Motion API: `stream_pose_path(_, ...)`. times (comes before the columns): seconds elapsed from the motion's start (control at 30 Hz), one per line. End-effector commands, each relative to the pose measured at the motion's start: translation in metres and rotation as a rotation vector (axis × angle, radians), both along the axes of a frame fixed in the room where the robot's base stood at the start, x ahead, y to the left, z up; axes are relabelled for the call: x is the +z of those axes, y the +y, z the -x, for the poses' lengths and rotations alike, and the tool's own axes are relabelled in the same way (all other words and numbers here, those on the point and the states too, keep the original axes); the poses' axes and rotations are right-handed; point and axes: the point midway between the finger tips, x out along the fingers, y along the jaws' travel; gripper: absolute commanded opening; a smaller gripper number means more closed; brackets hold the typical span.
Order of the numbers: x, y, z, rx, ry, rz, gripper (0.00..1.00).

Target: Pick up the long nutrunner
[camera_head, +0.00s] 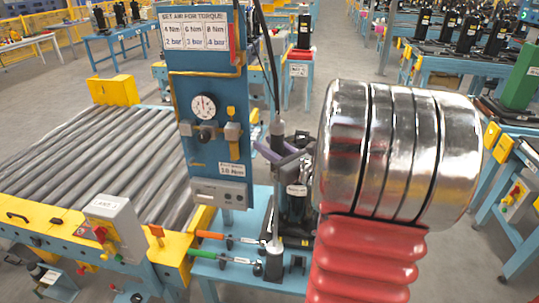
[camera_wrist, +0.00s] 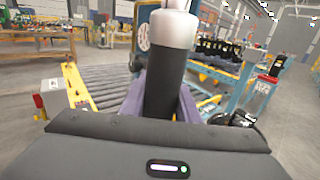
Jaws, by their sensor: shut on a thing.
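The long nutrunner (camera_head: 276,205) stands upright in front of the blue bench, with a dark body and a slim silver shaft. A dark hose runs up from it. My gripper (camera_head: 285,156) has purple fingers closed around its dark upper part. In the wrist view the nutrunner's black cylinder with a pale metal cap (camera_wrist: 168,75) rises between the purple fingers (camera_wrist: 160,100). The shaft's lower end is by a dark holder (camera_head: 273,264) on the bench; I cannot tell whether it is still inside it.
A blue gauge panel (camera_head: 208,95) with torque labels stands close left of the nutrunner. A black compressor (camera_head: 297,200) is just behind it. Orange-handled (camera_head: 212,236) and green-handled (camera_head: 205,254) tools lie on the bench. A roller conveyor (camera_head: 90,150) fills the left.

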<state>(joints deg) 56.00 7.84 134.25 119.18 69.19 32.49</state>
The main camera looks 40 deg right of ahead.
Motion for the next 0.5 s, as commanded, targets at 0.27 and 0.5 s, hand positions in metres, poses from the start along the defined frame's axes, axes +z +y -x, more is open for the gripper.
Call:
stream_pose_path(0.27,0.025,0.0,0.0,0.0,-0.008,0.007,0.0)
stream_pose_path(0.5,0.066,0.0,0.0,0.0,-0.009,0.009,0.0)
